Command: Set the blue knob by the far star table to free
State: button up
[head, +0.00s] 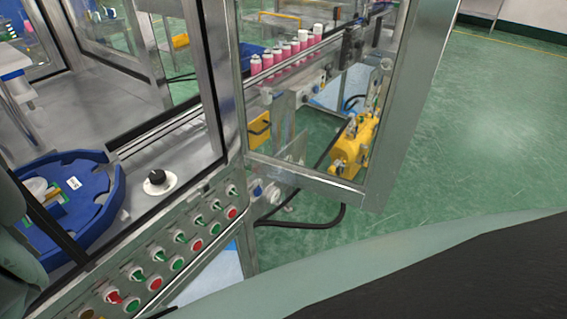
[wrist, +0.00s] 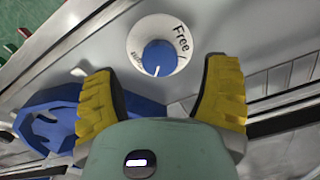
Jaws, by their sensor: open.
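In the wrist view, a blue knob (wrist: 158,57) sits in the middle of a round white dial (wrist: 138,42) on a grey metal panel. The word Free is printed at the dial's upper right; a smaller word at its lower left is hard to read. The white line on the knob points down, away from Free. My gripper (wrist: 161,84) is open and empty, its yellow fingers spread left and right below the dial, apart from the knob. A blue star table (wrist: 55,118) shows at the left. My gripper is not visible in the head view.
The head view shows a black knob (head: 157,177) on a white disc beside a blue star table (head: 105,215). Red and green buttons (head: 178,263) line the panel below. A framed glass door (head: 310,178) stands open. Pink cans (head: 268,62) line a conveyor. Green floor is clear at right.

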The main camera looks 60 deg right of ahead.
jog(key=shift+d+f+p, duration=0.1)
jog(key=shift+f+p, duration=0.2)
jog(key=shift+f, duration=1.65)
jog(key=shift+o, duration=0.3)
jog(key=c, duration=1.2)
jog(key=shift+c, duration=0.3)
